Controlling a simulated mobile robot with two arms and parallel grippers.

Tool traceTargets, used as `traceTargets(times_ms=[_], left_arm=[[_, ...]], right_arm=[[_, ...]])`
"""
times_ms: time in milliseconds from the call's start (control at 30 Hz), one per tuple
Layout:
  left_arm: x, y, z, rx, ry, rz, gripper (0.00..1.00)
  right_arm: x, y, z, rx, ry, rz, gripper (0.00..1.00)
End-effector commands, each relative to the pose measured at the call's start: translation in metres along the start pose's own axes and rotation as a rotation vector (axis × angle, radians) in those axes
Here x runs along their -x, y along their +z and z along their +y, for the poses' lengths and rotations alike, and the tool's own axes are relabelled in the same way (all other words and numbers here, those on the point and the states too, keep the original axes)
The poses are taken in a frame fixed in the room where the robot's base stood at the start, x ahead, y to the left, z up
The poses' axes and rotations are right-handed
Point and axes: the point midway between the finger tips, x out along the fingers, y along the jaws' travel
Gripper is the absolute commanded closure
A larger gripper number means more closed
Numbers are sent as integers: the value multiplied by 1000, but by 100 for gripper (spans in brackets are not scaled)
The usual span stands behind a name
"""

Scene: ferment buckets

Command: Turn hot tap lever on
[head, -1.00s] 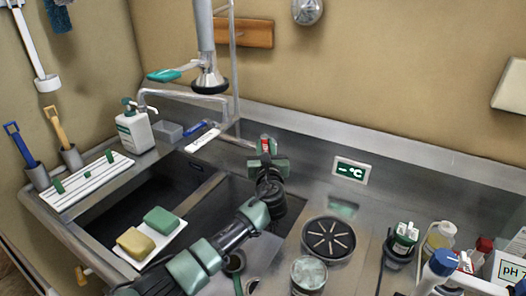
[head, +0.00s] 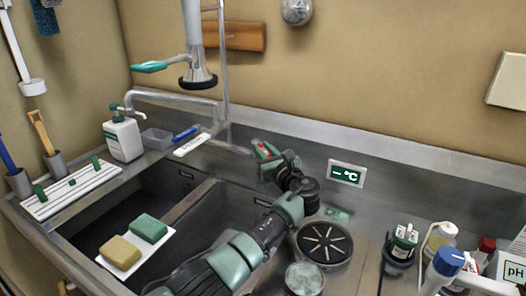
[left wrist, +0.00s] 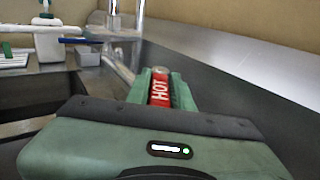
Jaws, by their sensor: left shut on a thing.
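The red hot tap lever (left wrist: 160,88), marked HOT, lies between the green fingers of my left gripper (left wrist: 159,82) in the left wrist view. In the head view a bit of the red lever (head: 265,148) shows between the fingers of my left gripper (head: 262,152), by the back wall of the sink. The gripper is shut on the lever and tilts toward the upper left. The fingers and wrist hide most of the lever and its tap base. My right gripper is not in view.
A metal spout (head: 180,97) and a hanging spray head (head: 198,77) are left of my gripper. The sink holds a tray with green (head: 148,228) and yellow sponges (head: 121,252). Bottles (head: 443,238) crowd the right counter.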

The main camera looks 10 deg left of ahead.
Motion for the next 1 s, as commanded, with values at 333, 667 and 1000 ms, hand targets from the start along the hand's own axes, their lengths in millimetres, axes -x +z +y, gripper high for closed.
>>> traceTargets(times_ms=[333, 667, 1000], left_arm=[[0, -1, 0, -1, -1, 3, 56], [8, 2, -1, 0, -3, 3, 56], [58, 4, 0, -1, -3, 5, 56]], right_arm=[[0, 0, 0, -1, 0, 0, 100], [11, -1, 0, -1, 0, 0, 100], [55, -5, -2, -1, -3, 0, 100]])
